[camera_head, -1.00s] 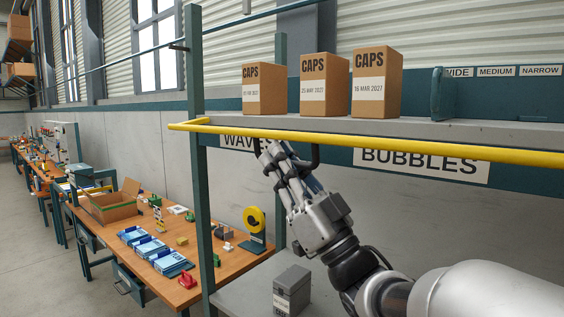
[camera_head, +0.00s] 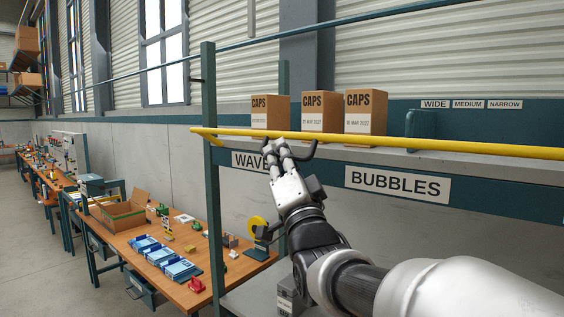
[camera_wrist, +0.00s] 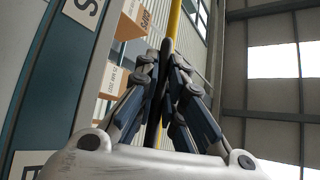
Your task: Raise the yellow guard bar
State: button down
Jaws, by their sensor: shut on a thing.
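The yellow guard bar (camera_head: 400,142) runs across the front of the shelf, from the teal post at left to the right picture edge. It passes in front of the lower parts of the boxes. A black curved handle (camera_head: 309,150) hangs from its underside. My gripper (camera_head: 277,153) reaches up from below, its fingers closed on the left part of this handle, just under the bar. In the wrist view, my gripper (camera_wrist: 167,75) has its fingers close together around a dark part, with the yellow bar (camera_wrist: 174,22) running behind them. The fingers hide most of the grip.
Three CAPS boxes (camera_head: 320,108) stand on the shelf behind the bar. A teal post (camera_head: 210,190) stands left of my gripper. BUBBLES (camera_head: 398,184) and WAVE labels are on the shelf front. A workbench (camera_head: 190,290) with trays and parts stands at lower left.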

aim_at(281, 134)
notch_tip(281, 134, up, 4)
jog(key=m+h+p, duration=0.1)
jog(key=m, duration=0.1)
jog(key=m+g+h+p, duration=0.1)
jog(key=m+h+p, duration=0.1)
jog(key=shift+w+d+r+m, duration=0.1)
jog(key=shift+w+d+m, duration=0.05)
jog(key=shift+m, duration=0.25)
jog(key=r+m+g+h+p, duration=0.1)
jog(key=p, duration=0.2)
jog(key=w+d+r+m+g+h+p, duration=0.1)
jog(key=m+p, duration=0.1)
jog(key=p, duration=0.1)
jog(key=shift+w+r+g, duration=0.15)
jog(key=shift+r+g, duration=0.15)
jog(key=shift+r, duration=0.1)
jog(key=m+g+p, duration=0.1)
jog(key=p, duration=0.2)
jog(key=w+d+r+m+g+p, duration=0.1)
jog(key=p, duration=0.2)
jog(key=w+m+g+p, duration=0.1)
jog(key=p, duration=0.2)
jog(key=shift+w+d+r+p, duration=0.1)
jog(key=shift+d+r+p, duration=0.05)
jog(key=shift+d+p, duration=0.25)
jog(key=c, duration=1.7)
grip_release()
